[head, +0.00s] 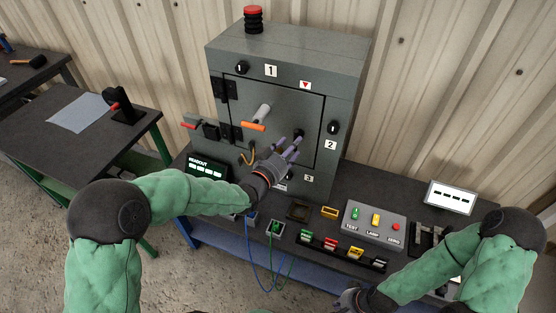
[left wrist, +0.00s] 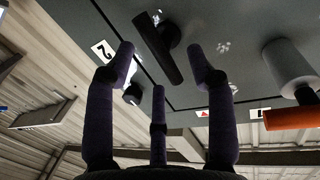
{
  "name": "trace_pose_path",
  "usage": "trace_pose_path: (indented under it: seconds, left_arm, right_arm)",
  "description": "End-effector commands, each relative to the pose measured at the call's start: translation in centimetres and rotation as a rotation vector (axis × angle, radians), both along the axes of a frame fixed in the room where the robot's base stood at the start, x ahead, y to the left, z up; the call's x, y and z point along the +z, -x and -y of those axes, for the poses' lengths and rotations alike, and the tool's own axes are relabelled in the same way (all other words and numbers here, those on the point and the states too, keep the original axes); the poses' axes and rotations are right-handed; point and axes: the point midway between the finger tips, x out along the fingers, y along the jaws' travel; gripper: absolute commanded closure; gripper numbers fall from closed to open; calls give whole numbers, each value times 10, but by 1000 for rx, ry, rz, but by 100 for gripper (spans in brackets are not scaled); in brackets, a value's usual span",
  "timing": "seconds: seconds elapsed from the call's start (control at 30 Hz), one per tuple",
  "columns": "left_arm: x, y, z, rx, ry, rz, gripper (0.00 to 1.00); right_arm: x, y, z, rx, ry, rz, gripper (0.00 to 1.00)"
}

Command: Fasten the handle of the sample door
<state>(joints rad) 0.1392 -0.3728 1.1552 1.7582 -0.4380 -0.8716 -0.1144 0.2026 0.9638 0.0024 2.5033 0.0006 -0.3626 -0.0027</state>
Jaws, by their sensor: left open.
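The sample door (head: 285,98) is a grey panel in the front of the grey cabinet and looks closed. Its handle, a dark bar on a round boss, shows in the left wrist view (left wrist: 158,48), standing at a slant. My left gripper (head: 290,144) is at the right part of the door and hides most of the handle in the head view. In the left wrist view its three purple fingers (left wrist: 160,66) are open, spread around the handle's near end; I cannot tell if they touch it. My right gripper (head: 350,299) is low at the bottom edge, partly cut off.
A grey cylinder (head: 262,114) with an orange bar (head: 253,126) sticks out left of my left gripper. Knobs marked 1, 2 and 3 surround the door. A button box (head: 375,224), coloured connectors and cables occupy the bench. A side table (head: 45,151) stands left.

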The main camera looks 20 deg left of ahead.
Motion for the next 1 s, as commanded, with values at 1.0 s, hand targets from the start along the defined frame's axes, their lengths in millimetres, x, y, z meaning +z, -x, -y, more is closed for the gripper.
trace_pose_path:
  seconds: [1.0]
  left_arm:
    - [6,79,-19,0,-1,1,45]
  right_arm:
    - [0,0,0,0,0,0,100]
